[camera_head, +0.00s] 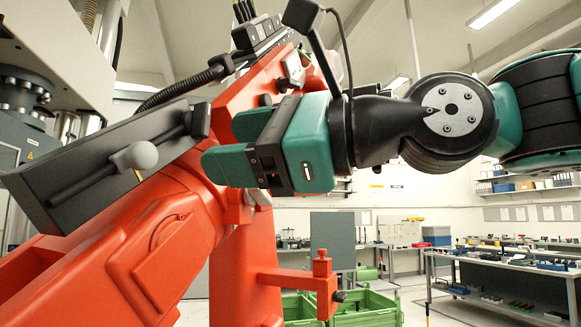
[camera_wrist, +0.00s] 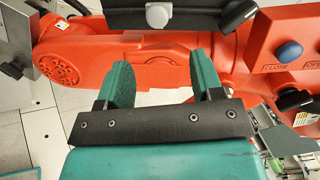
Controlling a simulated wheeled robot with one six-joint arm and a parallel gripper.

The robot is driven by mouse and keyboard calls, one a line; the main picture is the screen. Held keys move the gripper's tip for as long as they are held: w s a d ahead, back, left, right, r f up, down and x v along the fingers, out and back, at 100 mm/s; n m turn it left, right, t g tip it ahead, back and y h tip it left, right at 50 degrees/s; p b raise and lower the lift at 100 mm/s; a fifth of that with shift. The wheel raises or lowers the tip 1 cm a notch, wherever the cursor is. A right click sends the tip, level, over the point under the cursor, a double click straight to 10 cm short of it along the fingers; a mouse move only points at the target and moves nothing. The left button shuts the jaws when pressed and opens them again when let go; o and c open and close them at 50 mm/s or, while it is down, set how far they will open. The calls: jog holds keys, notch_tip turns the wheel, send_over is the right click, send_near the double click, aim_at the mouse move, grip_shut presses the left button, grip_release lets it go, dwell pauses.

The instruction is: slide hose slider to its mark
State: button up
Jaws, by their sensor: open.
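The hose slider's light grey ball knob (camera_head: 140,155) sits on a dark rod along a tilted dark grey housing (camera_head: 85,165), in the left of the head view. In the wrist view the knob (camera_wrist: 158,15) is at the top, in front of the dark housing (camera_wrist: 205,12). My gripper (camera_head: 219,144) is open and empty, to the right of the knob and apart from it. In the wrist view its two teal fingers (camera_wrist: 160,60) point up toward the knob, which lies beyond the gap between them.
A large orange-red machine arm (camera_head: 160,235) lies close behind and below my gripper. The wrist view shows a blue button (camera_wrist: 289,52) with OPEN and CLOSE lettering at right. Green crates (camera_head: 365,308) and workbenches (camera_head: 500,285) stand farther back.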

jog(key=shift+b+v, duration=1.6)
jog(key=shift+v, duration=1)
